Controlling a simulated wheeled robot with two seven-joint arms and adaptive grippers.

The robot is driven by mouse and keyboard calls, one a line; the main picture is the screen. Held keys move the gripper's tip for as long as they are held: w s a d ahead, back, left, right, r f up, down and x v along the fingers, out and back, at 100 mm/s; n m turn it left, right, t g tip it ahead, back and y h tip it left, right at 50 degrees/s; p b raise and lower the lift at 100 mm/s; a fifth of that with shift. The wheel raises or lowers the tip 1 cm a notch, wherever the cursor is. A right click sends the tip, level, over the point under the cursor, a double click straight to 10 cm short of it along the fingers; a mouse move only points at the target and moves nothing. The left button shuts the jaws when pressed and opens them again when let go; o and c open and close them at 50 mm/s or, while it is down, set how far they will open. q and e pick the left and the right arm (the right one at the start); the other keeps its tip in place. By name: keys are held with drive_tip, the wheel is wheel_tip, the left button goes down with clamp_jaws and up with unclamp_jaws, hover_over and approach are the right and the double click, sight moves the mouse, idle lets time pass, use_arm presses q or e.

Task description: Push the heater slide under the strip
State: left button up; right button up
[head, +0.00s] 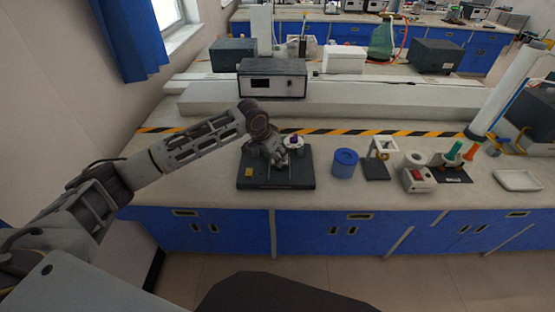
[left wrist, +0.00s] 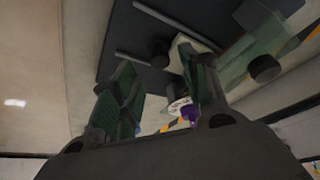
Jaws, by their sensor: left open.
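A dark flat apparatus base (head: 250,182) with a yellow label stands on the bench; it also shows in the left wrist view (left wrist: 122,35), with two grey rods and a black knob (left wrist: 160,55). My left gripper (head: 277,155) is low over this base, its fingers spread; in the left wrist view (left wrist: 165,95) they are open. A white round part with purple on it (head: 293,142) stands beside the gripper; it shows close to the right finger in the left wrist view (left wrist: 186,110). I cannot tell which part is the heater slide or the strip. My right gripper is not in view.
A blue cylinder (head: 345,163), a dark stand with a white top (head: 376,168) and a red-and-white box (head: 417,181) stand to the right. A grey meter box (head: 272,78) is behind. Yellow-black tape (head: 340,132) crosses behind the base.

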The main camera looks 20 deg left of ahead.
use_arm(q)
drive_tip(key=v, duration=0.7)
drive_tip(key=shift+s+r, duration=0.15)
drive_tip(key=shift+r, duration=0.15)
drive_tip(key=shift+a, duration=0.1)
